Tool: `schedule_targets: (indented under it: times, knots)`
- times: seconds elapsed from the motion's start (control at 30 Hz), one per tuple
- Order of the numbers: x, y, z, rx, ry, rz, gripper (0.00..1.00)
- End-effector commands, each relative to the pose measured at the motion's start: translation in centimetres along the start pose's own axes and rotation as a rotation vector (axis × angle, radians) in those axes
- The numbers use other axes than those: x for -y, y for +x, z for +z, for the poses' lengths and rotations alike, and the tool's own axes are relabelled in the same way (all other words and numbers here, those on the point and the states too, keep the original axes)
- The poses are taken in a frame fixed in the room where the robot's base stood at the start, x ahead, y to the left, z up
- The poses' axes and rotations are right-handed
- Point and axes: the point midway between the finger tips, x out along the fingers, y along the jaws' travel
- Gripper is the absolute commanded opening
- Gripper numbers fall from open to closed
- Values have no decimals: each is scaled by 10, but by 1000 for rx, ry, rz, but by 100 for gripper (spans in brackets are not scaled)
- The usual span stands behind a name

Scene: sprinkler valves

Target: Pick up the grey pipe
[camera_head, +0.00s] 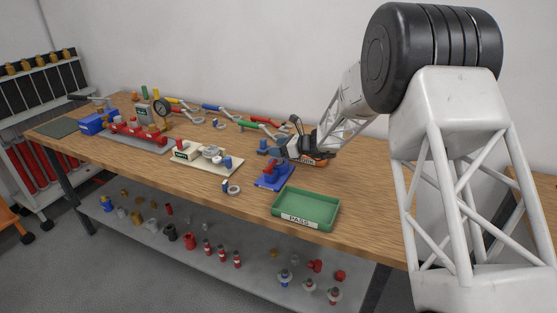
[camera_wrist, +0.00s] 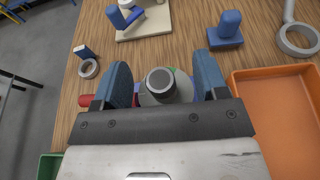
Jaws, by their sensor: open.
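In the wrist view, a grey round part with a dark top ring (camera_wrist: 160,82), which looks like the grey pipe seen end-on, sits between the two blue fingers of my gripper (camera_wrist: 162,72). The fingers are apart, one on each side of it, and I cannot tell whether either touches it. A red part (camera_wrist: 92,100) sticks out beside the left finger. In the head view my gripper (camera_head: 284,150) is low over the bench at a blue fixture (camera_head: 272,178) with red on it. The pipe cannot be made out clearly there.
A green PASS tray (camera_head: 305,208) lies in front of the fixture. An orange tray (camera_wrist: 280,115) is close to the right finger. A blue block (camera_wrist: 226,30), a pale board (camera_wrist: 150,22) and a grey ring (camera_wrist: 297,40) lie beyond. The bench at right (camera_head: 365,190) is clear.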

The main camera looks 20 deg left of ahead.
Motion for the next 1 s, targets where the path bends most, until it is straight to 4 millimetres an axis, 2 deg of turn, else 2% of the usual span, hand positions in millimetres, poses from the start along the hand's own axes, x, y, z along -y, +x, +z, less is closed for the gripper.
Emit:
schedule_targets:
  times: [0.13, 0.57, 1.0]
  knots:
    - [0, 0, 0, 0, 0, 0, 65]
    - [0, 0, 0, 0, 0, 0, 0]
    - [0, -1, 4, 1, -1, 0, 0]
